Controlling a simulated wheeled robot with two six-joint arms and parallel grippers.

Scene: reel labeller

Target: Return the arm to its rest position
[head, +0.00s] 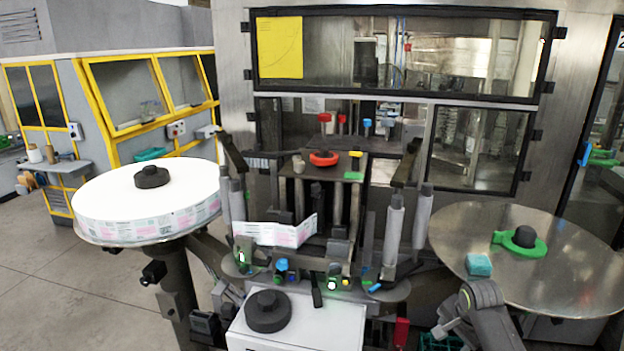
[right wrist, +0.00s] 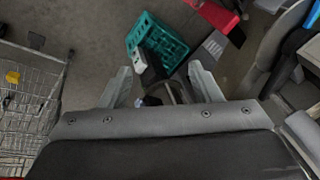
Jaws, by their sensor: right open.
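My right arm shows at the bottom right of the head view, low in front of the round steel table (head: 590,285). Its gripper cannot be made out there. In the right wrist view my right gripper (right wrist: 162,82) has its two fingers spread wide apart with nothing held between them. It hangs over the grey floor, with a green crate (right wrist: 158,42) beyond the fingers. My left gripper is not in view.
A large label reel (head: 150,200) lies on the left turntable. The steel table holds a green clamp with a black knob (head: 522,240) and a teal block (head: 479,265). A white box (head: 340,325) stands at the front centre. A wire cart (right wrist: 30,90) is left in the wrist view.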

